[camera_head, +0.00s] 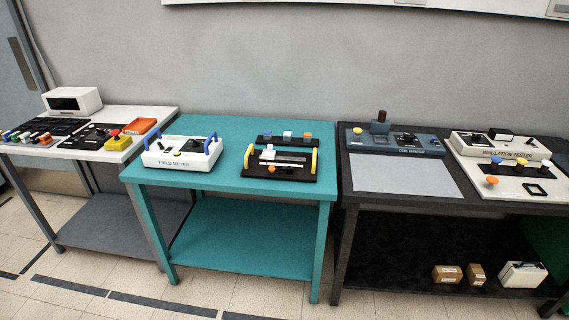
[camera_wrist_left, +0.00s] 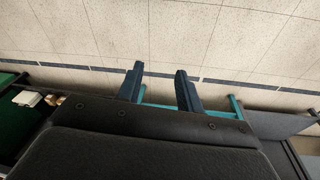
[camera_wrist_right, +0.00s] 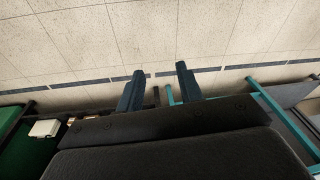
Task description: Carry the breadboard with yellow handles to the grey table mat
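The breadboard is a black board (camera_head: 281,175) with two yellow handles, at the right front of the teal table (camera_head: 228,188) in the head view. The yellow handles stand at its left and right ends, and it carries white strips and an orange knob. The grey mat (camera_head: 403,174) lies bare on the front left of the black table to the right. My left gripper (camera_wrist_left: 160,88) shows in its wrist view with fingers apart and nothing between them. My right gripper (camera_wrist_right: 157,88) also has its fingers apart and is empty. Neither gripper is in the head view.
A field meter (camera_head: 182,154) with blue handles stands left of the breadboard. A dark strip with small blocks (camera_head: 287,140) lies behind it. A coil device (camera_head: 394,140) stands behind the mat and an insulation tester (camera_head: 500,146) to its right. A narrow gap separates the tables.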

